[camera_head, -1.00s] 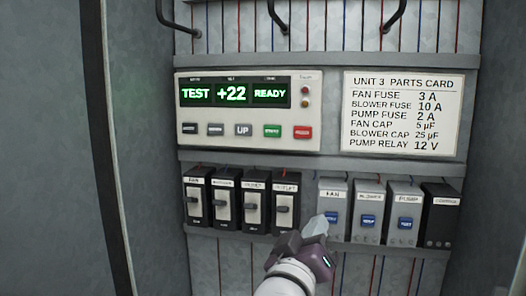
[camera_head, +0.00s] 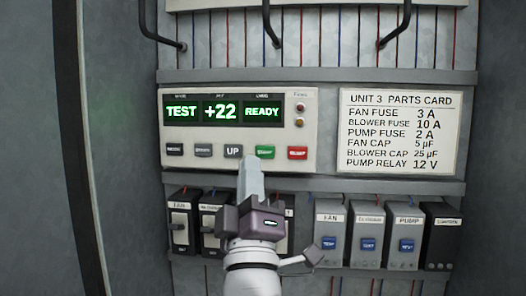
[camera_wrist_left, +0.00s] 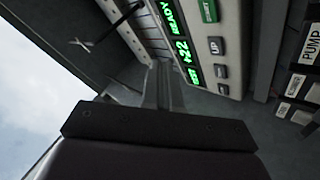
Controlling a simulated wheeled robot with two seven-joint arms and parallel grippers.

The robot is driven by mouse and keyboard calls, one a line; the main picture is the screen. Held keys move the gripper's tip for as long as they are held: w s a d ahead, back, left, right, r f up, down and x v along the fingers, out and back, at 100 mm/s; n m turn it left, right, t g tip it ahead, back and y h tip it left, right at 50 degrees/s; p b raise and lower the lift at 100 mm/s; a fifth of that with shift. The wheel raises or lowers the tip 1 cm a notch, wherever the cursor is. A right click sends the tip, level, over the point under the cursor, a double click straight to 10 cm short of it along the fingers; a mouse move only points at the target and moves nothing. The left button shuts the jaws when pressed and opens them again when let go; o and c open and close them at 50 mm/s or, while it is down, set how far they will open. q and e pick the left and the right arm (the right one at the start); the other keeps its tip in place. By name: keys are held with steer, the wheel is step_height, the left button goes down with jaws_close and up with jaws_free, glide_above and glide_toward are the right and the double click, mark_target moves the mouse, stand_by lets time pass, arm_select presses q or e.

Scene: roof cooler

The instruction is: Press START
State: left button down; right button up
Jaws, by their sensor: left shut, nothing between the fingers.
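The control panel (camera_head: 310,125) is pale, with a green-lit display (camera_head: 222,111) reading TEST, +22 and READY. Below it is a row of buttons. The green button (camera_head: 264,153), its label too small to read surely, sits between the grey UP button (camera_head: 233,151) and a red button (camera_head: 297,153). The green button also shows in the left wrist view (camera_wrist_left: 208,10). My left gripper (camera_head: 251,165) is shut and empty, its tip pointing up just below the green and UP buttons. I cannot tell whether it touches the panel. My right gripper is not in view.
Black switch modules (camera_head: 180,222) stand below the panel, partly hidden by my left gripper. Grey modules with blue buttons (camera_head: 329,244) stand to their right. A parts card (camera_head: 401,133) hangs right of the panel. Metal cabinet walls (camera_head: 35,150) close both sides.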

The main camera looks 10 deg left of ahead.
mark_target(265, 152)
arm_select(q)
steer(key=w+p, duration=0.3)
steer(key=w, duration=0.5)
steer(key=shift+d, duration=0.15)
stand_by(1.8)
steer(key=shift+w+f+b, duration=0.1)
steer(key=shift+w+b, duration=0.15)
steer(key=shift+b, duration=0.3)
steer(key=shift+w, duration=0.2)
